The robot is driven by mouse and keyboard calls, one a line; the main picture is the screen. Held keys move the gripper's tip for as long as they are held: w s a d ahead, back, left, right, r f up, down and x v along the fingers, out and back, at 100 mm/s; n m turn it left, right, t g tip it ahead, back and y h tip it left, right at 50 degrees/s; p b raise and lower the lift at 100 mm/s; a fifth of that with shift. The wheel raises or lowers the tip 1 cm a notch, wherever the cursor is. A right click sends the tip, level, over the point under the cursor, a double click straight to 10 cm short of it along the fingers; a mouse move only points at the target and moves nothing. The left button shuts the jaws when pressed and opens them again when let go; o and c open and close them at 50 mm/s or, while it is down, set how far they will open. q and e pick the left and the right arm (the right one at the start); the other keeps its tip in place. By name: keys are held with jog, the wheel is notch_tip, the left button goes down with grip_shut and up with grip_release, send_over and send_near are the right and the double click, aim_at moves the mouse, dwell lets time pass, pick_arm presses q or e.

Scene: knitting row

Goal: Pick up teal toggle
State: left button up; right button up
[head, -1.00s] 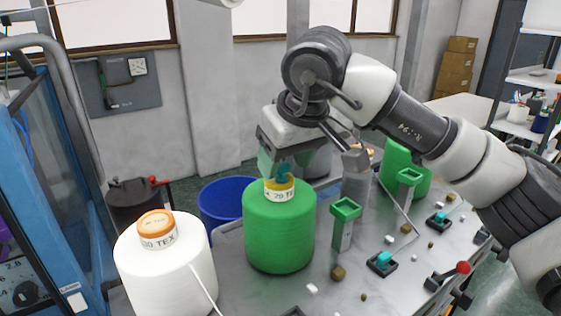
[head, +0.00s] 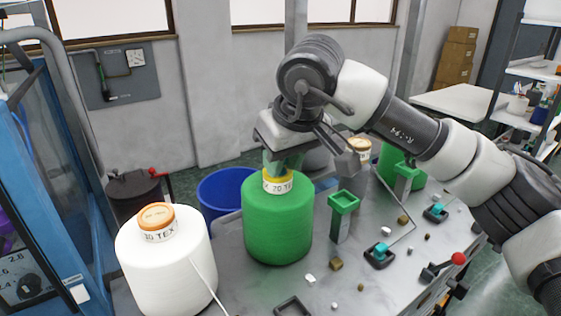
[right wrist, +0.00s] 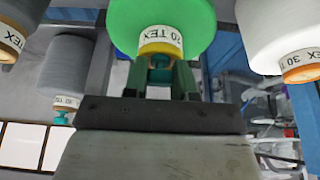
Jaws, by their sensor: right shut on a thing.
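The teal toggle (right wrist: 160,73) is at the top of the green yarn cone (head: 278,225), by its yellow, labelled core end. My right gripper (right wrist: 160,80) is shut on it, with a green finger on each side. In the head view the fingers (head: 283,162) come down from above onto the cone's top and mostly hide the toggle. I cannot tell whether the toggle still touches the cone. My left gripper is out of view.
A white cone (head: 165,260) stands at the left front, a blue bin (head: 226,192) behind. On the grey table are a green-topped post (head: 343,203), teal pieces in dark holders (head: 379,254), an empty dark frame (head: 292,308), small loose blocks and a red-knobbed lever (head: 458,259).

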jog(key=shift+w+r+b, duration=0.1)
jog(key=shift+r+b, duration=0.25)
jog(key=shift+r, duration=0.2)
jog(key=s+d+r+b, duration=0.4)
jog(key=d+r, duration=0.6)
jog(key=d, duration=0.1)
jog(key=shift+b, duration=0.35)
